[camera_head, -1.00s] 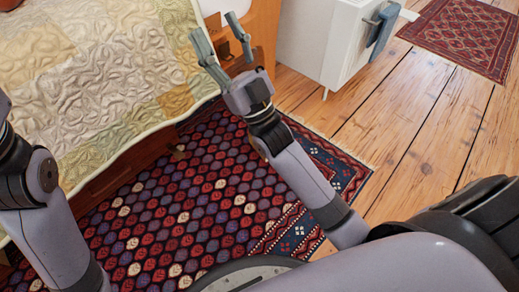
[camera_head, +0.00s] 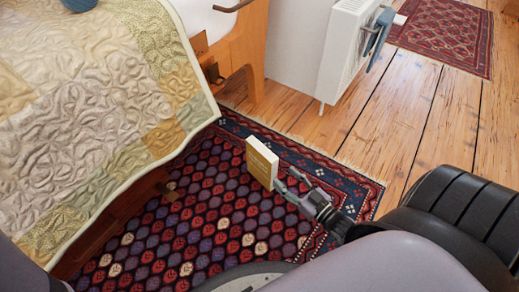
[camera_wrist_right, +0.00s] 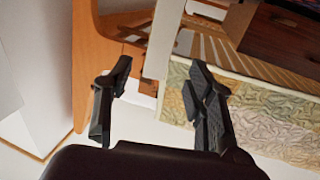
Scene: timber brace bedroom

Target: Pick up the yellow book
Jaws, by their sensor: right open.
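The yellow book (camera_head: 261,163) stands upright on the patterned rug in the head view, with a yellow cover and a pale side. My right gripper (camera_head: 288,182) is open and low, just right of the book's lower part. I cannot tell whether a finger touches the book. In the right wrist view, the gripper's two dark fingers (camera_wrist_right: 158,100) are spread apart. A pale slab (camera_wrist_right: 163,40) shows beyond the gap, and I cannot tell what it is. My left gripper is out of view.
The bed with its patchwork quilt (camera_head: 85,95) fills the left side, its edge close to the book. A white radiator (camera_head: 345,50) stands at the top. The dark red rug (camera_head: 200,215) lies under the book, and bare wooden floor (camera_head: 405,110) is free to the right.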

